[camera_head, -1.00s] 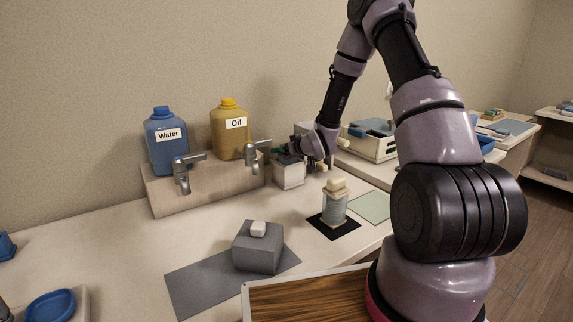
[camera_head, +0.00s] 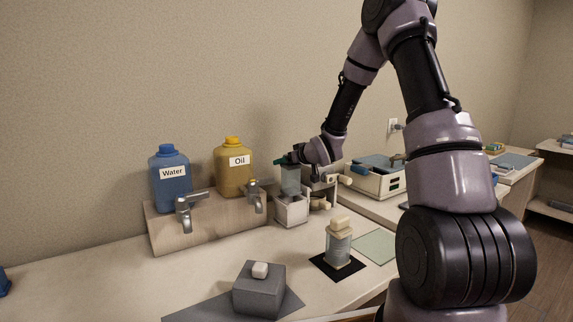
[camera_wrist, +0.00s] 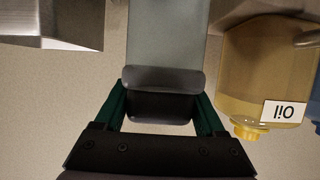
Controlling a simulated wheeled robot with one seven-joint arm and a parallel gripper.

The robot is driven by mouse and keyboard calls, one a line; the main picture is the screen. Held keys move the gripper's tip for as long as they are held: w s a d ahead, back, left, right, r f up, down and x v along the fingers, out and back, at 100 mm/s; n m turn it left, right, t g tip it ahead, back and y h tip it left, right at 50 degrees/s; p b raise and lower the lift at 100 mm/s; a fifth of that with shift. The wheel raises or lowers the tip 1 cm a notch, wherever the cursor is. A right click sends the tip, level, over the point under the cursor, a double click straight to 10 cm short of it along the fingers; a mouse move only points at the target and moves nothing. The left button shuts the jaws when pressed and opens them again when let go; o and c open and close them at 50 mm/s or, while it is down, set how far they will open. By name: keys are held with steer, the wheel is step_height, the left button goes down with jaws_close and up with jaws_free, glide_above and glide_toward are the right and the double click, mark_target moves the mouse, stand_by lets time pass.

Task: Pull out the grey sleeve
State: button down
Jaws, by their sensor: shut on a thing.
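The grey sleeve (camera_head: 290,181) is a pale, translucent grey piece standing upright above the white box (camera_head: 291,213). Its lower end is at or just over the box's opening; I cannot tell whether it is fully clear. My gripper (camera_head: 290,161) is shut on the sleeve's top end. In the wrist view the green-sided fingers of my gripper (camera_wrist: 162,105) close on the sleeve's darker grey top, and the sleeve's pale body (camera_wrist: 168,35) stretches away to the picture's upper edge. The sleeve's far end is out of that view.
The yellow Oil jug (camera_head: 234,172) and the blue Water jug (camera_head: 170,183) stand left of the sleeve, with metal taps on a wooden stand (camera_head: 222,216) in front. A jar (camera_head: 338,248) on a black mat and a grey block (camera_head: 259,290) are nearer. A white case (camera_head: 374,179) is to the right.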

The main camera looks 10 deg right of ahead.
steer(key=shift+r, duration=0.1)
steer(key=shift+r, duration=4.65)
step_height(320, 180, up, 6)
steer(key=shift+r, duration=0.15)
